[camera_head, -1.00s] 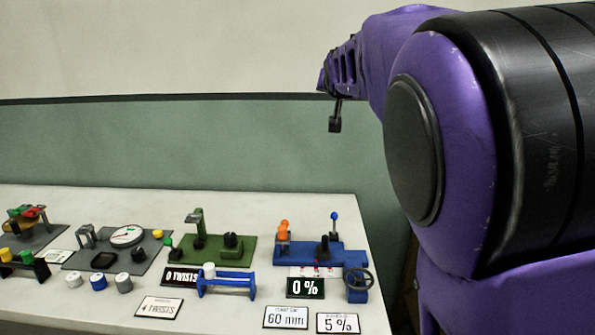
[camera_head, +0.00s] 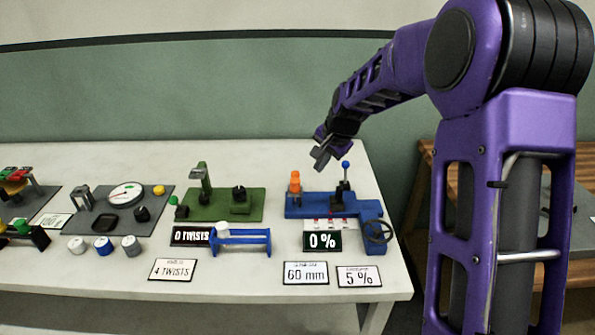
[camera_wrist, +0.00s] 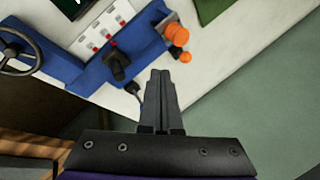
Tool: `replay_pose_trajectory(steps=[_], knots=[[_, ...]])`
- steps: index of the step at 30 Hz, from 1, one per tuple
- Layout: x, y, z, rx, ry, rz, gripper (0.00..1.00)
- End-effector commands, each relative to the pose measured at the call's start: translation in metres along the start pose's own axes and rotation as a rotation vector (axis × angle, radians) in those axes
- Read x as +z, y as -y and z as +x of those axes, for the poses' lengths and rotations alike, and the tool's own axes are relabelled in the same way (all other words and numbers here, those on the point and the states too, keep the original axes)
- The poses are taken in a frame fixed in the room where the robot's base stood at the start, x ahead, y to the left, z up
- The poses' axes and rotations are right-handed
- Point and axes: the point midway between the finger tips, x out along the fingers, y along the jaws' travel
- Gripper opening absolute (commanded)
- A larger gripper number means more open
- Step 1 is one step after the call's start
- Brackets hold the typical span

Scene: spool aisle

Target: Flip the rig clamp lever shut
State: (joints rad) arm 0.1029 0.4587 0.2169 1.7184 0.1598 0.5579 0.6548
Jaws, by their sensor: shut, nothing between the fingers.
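The blue rig (camera_head: 365,208) sits at the right end of the table, with a black post and orange parts (camera_head: 295,182) on it. An upright lever with a blue ball knob (camera_head: 346,165) stands at its back, behind the black post. My gripper (camera_head: 320,158) is shut and empty, above the rig between the orange parts and the lever in the head view. In the wrist view the shut fingers (camera_wrist: 162,76) point toward the edge of the blue rig (camera_wrist: 85,70). A small dark piece (camera_wrist: 133,88) shows beside them; I cannot tell whether it is the lever.
A black handwheel (camera_head: 378,231) is at the rig's front right. A "0 %" display (camera_head: 322,241) and white cards lie in front. A green fixture (camera_head: 225,207) stands to the left. A wooden bench (camera_head: 425,180) is beyond the table's right edge.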

Motion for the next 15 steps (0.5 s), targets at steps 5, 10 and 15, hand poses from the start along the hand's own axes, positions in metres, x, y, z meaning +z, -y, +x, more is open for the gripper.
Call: replay_pose_trajectory(steps=[5,10,15], knots=[[0.0026,-0.002,0.0015,0.002,0.013,0.011,0.0],[0.0024,-0.0017,0.0014,0.002,0.012,0.009,0.0],[0.0027,-0.002,0.0085,0.003,0.013,0.009,0.0]])
